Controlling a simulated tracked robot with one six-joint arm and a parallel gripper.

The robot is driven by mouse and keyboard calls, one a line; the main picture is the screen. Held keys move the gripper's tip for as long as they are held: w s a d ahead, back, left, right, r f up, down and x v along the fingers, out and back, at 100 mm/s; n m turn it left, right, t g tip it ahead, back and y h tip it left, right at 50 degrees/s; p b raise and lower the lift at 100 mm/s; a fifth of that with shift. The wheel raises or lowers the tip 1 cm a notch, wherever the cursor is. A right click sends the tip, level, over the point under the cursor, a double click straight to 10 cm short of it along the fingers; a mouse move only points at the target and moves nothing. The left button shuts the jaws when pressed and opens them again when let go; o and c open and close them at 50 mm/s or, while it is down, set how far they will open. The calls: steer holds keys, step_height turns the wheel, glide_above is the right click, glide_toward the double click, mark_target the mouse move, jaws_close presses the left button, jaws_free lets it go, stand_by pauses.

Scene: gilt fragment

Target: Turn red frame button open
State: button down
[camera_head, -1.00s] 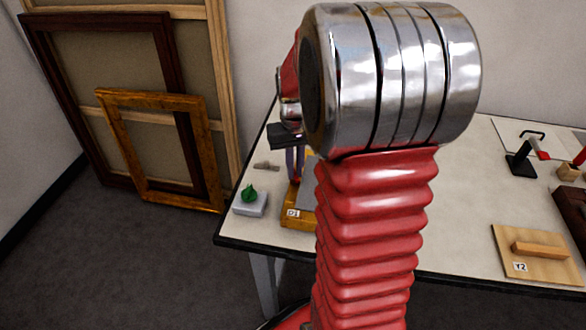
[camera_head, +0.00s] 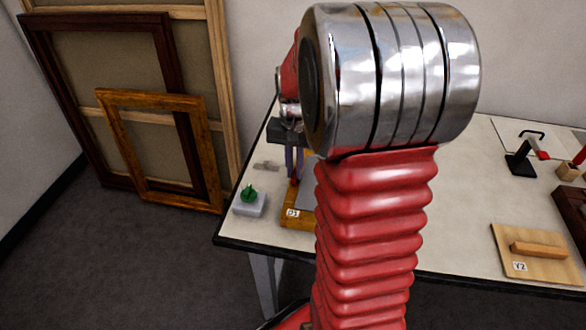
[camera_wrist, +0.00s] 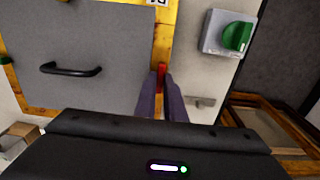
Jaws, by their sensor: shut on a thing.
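The red frame button (camera_wrist: 162,75) sits on the wooden frame (camera_wrist: 163,40) at the edge of a grey panel (camera_wrist: 95,75) in the wrist view. My gripper (camera_wrist: 161,82) is shut on the red button, with its two purple-grey fingers on either side of it. In the head view my gripper (camera_head: 294,176) points down at the frame, with a little of the red button (camera_head: 294,183) showing at the fingertips. The frame (camera_head: 291,221) with its D1 label shows there too, partly hidden behind my arm. The panel has a black handle (camera_wrist: 71,69).
A grey box with a green knob (camera_wrist: 237,36) stands beside the frame; it also shows in the head view (camera_head: 249,204). A small grey latch-like piece (camera_head: 266,165) lies near the frame. A Y2 board (camera_head: 535,255) and a black stand (camera_head: 520,163) are at right.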

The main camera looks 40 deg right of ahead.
mark_target(294, 173)
steer(key=shift+s+a+f, duration=0.1)
steer(key=shift+s+f, duration=0.1)
steer(key=shift+s, duration=0.05)
steer(key=c, duration=1.9)
jaws_free()
steer(key=shift+w+r, duration=0.1)
steer(key=shift+o, duration=0.3)
steer(key=shift+w+r, duration=0.1)
steer(key=shift+r, duration=0.05)
step_height(294, 173, up, 14)
steer(key=shift+f, duration=0.25)
